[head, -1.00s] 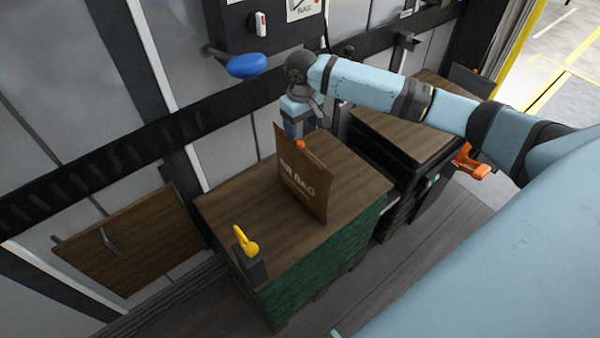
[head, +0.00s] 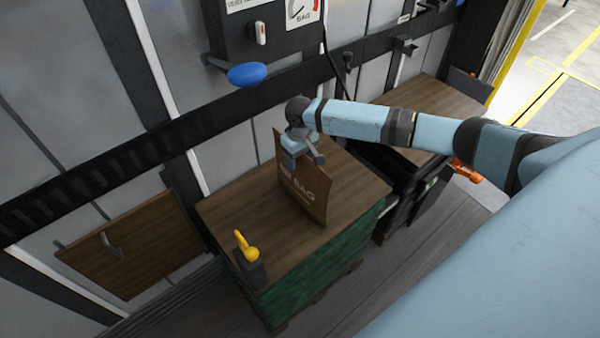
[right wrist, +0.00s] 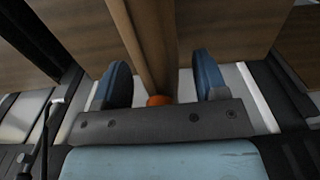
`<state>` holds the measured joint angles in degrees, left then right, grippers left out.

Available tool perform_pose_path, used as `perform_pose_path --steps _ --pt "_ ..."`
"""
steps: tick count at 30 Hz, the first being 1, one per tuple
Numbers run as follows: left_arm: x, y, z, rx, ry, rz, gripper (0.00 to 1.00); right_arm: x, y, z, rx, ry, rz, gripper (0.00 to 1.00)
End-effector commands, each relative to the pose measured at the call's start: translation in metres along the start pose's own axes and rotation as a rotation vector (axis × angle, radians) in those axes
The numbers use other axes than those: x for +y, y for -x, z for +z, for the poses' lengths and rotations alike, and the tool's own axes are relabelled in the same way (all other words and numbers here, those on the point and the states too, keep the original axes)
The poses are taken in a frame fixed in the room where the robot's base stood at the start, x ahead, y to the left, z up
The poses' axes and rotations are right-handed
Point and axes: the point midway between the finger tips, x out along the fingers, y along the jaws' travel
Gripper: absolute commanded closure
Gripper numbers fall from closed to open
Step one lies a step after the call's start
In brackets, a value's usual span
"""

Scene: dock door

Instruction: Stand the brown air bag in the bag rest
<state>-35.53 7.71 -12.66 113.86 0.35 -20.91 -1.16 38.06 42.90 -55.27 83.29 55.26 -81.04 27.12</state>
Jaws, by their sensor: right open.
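The brown air bag (head: 310,195), a flat panel with white lettering, stands upright on the wooden top (head: 245,210) of a green-sided load. My right gripper (head: 303,160) is at the bag's upper edge. In the right wrist view the bag (right wrist: 150,45) shows edge-on between the two blue fingers of the right gripper (right wrist: 163,82). The fingers are apart, with a gap on each side of the bag. An orange cap (right wrist: 157,100) sits on the bag's edge near the palm. I cannot make out the bag rest. My left gripper is not in view.
A yellow hooked piece (head: 245,245) on a dark block stands at the load's near corner. A blue oval knob (head: 248,74) sticks out from the wall. A brown board (head: 135,245) leans at the left. A second wood-topped stack (head: 430,105) stands at the right.

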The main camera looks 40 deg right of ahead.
Motion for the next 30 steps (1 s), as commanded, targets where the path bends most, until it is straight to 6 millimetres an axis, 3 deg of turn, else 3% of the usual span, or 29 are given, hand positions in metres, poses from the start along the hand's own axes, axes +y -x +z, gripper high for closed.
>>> perform_pose_path --steps 2,10,20,23,30 --pt "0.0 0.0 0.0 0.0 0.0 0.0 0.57 0.0 0.0 0.0 0.0 0.0 0.0 0.36" --pt "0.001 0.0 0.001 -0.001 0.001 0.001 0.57 0.0 0.0 0.0 0.0 0.0 0.0 0.98" --pt "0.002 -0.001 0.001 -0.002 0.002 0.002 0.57 0.0 0.004 -0.001 0.002 0.0 -0.001 1.0" --pt "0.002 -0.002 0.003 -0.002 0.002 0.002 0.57 0.0 0.016 -0.001 0.004 0.0 -0.001 1.0" --pt "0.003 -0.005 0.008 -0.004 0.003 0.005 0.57 0.0 0.064 -0.001 0.004 0.0 -0.001 1.0"
